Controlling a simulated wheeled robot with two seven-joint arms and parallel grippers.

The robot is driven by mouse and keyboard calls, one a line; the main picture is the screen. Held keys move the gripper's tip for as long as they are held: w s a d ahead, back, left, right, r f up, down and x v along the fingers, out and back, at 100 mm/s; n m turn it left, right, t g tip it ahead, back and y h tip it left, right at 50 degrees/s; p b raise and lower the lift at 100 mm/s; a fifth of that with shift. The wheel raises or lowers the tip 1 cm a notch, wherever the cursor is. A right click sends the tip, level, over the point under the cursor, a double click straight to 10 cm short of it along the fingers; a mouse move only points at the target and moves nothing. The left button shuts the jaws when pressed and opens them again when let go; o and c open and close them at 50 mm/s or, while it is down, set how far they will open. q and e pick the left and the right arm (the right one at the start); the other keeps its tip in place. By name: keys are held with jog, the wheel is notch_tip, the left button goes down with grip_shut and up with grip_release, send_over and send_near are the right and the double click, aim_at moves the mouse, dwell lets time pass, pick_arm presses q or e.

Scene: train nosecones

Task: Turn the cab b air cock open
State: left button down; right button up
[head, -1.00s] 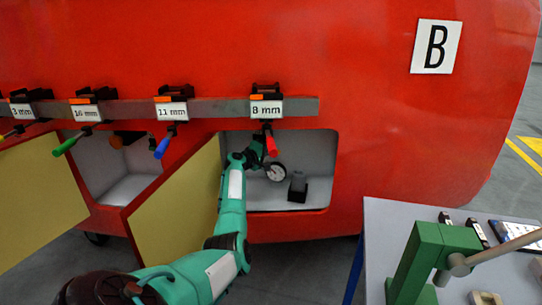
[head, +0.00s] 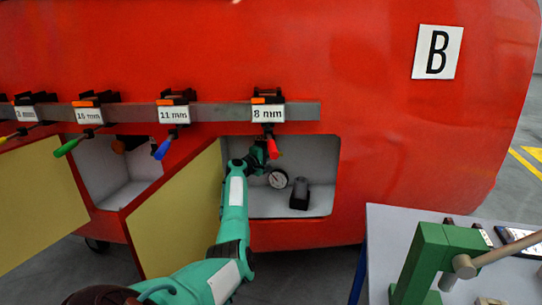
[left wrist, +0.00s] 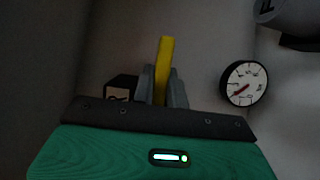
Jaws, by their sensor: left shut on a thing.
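The cab with the letter B plate (head: 437,52) has an open bay (head: 315,165) below the 8 mm label. My left gripper (head: 262,160) reaches into the upper left of this bay; its fingertips are hard to make out in the head view. In the left wrist view, the left gripper (left wrist: 160,88) is shut on a yellow lever (left wrist: 165,62), which I take for the air cock's handle. The lever stands almost upright between the fingers. The cock's body is hidden behind the gripper. A round pressure gauge (head: 278,178) is just right of the gripper and also shows in the wrist view (left wrist: 243,83).
A red-handled tool (head: 272,148) hangs from the rail (head: 225,112) just above my gripper. A yellowish door (head: 178,215) stands open left of my arm. A black-based block (head: 300,195) sits in the bay. A table (head: 376,222) with a green fixture (head: 432,255) stands at right.

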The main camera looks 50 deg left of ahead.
pick_arm(q)
jog(key=shift+r, duration=0.15)
jog(key=c, duration=1.4)
grip_release()
jog(key=shift+w, duration=0.1)
